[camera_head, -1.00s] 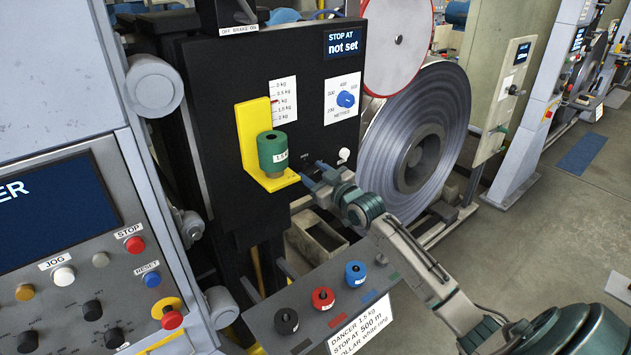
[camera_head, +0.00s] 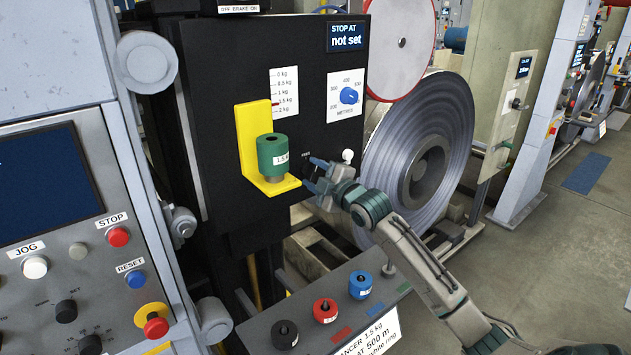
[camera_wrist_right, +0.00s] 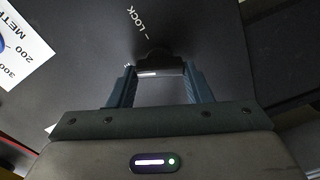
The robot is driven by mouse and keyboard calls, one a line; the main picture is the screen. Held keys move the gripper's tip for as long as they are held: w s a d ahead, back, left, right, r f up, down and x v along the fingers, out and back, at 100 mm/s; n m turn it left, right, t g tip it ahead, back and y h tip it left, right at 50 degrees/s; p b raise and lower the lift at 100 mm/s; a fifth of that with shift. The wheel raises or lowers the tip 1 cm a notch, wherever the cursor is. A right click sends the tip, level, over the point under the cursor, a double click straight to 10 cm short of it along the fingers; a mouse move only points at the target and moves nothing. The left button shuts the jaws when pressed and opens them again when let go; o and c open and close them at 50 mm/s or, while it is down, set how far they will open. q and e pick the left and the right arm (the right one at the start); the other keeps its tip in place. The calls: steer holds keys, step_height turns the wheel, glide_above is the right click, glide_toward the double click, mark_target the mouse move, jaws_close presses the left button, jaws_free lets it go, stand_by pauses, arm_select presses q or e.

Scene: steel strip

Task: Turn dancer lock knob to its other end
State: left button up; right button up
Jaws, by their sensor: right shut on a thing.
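The dancer lock knob (camera_wrist_right: 160,62) is a small black knob on the black panel, with a white mark on its near edge. It shows in the right wrist view just below the printed word LOCK (camera_wrist_right: 146,22). My right gripper (camera_wrist_right: 160,84) has one finger on each side of it and is shut on it. In the head view, my right gripper (camera_head: 314,176) is at the lower right of the black panel (camera_head: 225,90), and it hides the knob. My left gripper is in neither view.
A green weight (camera_head: 272,153) sits on a yellow bracket (camera_head: 252,128) left of my gripper. A white ball knob (camera_head: 347,155) is close on the right, before a large steel coil (camera_head: 430,120). Black, red and blue collars (camera_head: 359,285) stand on a shelf below.

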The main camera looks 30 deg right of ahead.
steer(key=shift+r+n+b, duration=0.1)
steer(key=shift+n+b, duration=0.2)
steer(key=shift+n, duration=0.6)
steer(key=shift+w+n+b, duration=0.1)
steer(key=shift+n+b, duration=0.3)
steer(key=shift+n, duration=1.2)
steer(key=o, duration=1)
steer(key=shift+w+d, duration=0.1)
steer(key=shift+f, duration=0.2)
